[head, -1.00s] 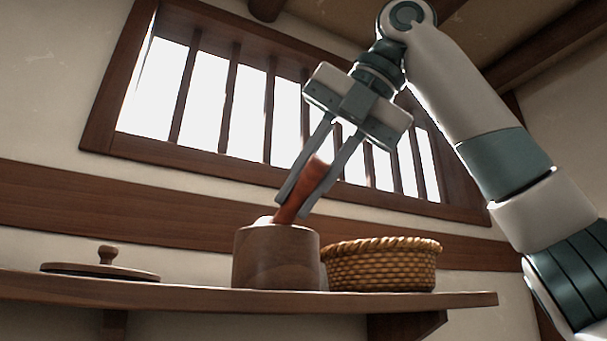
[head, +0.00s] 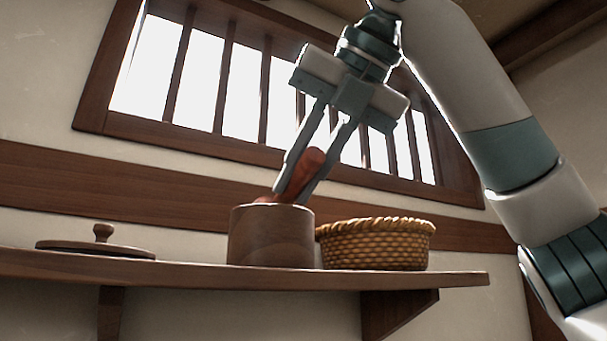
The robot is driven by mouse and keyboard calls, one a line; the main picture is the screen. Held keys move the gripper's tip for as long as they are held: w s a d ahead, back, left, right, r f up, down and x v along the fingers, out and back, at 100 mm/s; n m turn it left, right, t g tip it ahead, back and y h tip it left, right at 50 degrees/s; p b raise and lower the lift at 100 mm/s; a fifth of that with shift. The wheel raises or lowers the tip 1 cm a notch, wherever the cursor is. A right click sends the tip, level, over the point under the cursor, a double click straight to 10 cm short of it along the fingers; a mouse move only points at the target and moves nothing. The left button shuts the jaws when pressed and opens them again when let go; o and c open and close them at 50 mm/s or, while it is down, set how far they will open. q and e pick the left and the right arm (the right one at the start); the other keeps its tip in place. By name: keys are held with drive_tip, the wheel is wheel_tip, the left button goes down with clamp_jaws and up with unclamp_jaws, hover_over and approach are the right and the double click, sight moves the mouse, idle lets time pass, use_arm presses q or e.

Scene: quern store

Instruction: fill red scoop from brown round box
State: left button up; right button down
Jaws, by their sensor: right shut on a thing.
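The brown round box (head: 271,238) stands upright on the shelf with its top uncovered. A round brown lid with a knob (head: 100,244) lies on the shelf to its left. My right gripper (head: 292,192) comes down from the upper right and is shut on the red scoop (head: 311,162) at the box's mouth. The scoop is tilted, its thick end up between the fingers and its lower part at the rim. The rest of the scoop and the box's contents are hidden by the box wall. My left gripper is not in view.
A woven basket (head: 376,246) stands close to the right of the box. The wooden shelf (head: 200,274) is bare between lid and box and at its right end. A barred window (head: 235,85) is in the wall behind.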

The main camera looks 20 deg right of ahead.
drive_tip(key=t, duration=0.1)
drive_tip(key=n+h, duration=0.1)
drive_tip(key=t, duration=0.1)
drive_tip(key=shift+s+a+f+n+t, duration=0.25)
drive_tip(key=shift+s+a+n+t, duration=0.05)
drive_tip(key=shift+s+a, duration=0.1)
drive_tip(key=shift+n+t+h, duration=0.3)
drive_tip(key=shift+t+h, duration=0.2)
drive_tip(key=shift+t, duration=0.1)
drive_tip(key=shift+r, duration=2.7)
